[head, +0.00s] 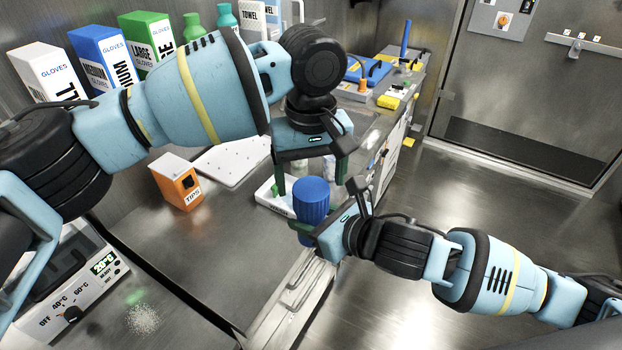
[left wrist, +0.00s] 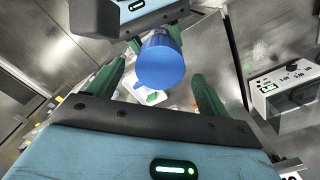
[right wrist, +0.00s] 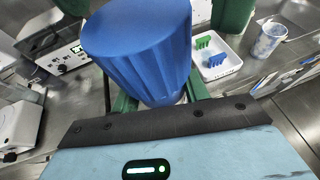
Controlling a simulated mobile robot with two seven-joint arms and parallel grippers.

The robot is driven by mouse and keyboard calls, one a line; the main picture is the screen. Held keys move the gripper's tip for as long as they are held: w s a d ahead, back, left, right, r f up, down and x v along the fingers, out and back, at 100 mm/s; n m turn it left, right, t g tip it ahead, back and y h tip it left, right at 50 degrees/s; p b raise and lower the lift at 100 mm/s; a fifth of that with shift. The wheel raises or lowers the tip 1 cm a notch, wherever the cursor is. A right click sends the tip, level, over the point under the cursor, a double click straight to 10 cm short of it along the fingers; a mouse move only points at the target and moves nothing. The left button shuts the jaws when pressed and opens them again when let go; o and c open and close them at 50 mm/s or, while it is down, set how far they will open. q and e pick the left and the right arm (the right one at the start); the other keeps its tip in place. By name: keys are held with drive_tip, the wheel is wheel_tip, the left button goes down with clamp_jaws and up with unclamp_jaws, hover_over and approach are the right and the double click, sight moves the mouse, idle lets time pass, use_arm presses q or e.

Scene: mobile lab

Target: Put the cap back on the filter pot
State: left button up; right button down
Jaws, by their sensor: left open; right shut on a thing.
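A blue ribbed cap (head: 312,197) with a flat round top is held upright in my right gripper (head: 309,229). In the right wrist view the cap (right wrist: 140,50) rises large between the green fingers, with a small pale patch under it. My left gripper (head: 311,184) is open, its fingers pointing down around the cap's upper end from above. In the left wrist view the cap (left wrist: 160,62) lies between and beyond the open fingers. A speckled blue-and-white pot (right wrist: 268,42) stands on the bench; I cannot tell whether it is the filter pot.
A white tray (right wrist: 225,67) holds small green and blue pieces. An orange tips box (head: 176,183), a white perforated board (head: 232,160) and a heater with a dial (head: 72,290) are on the bench. Glove boxes (head: 103,58) line the wall. Open floor lies at right.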

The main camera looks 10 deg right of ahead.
use_arm(q)
drive_tip(key=o, duration=0.5)
drive_tip(key=shift+c, duration=0.2)
wheel_tip(320, 180, up, 12)
idle(0.5)
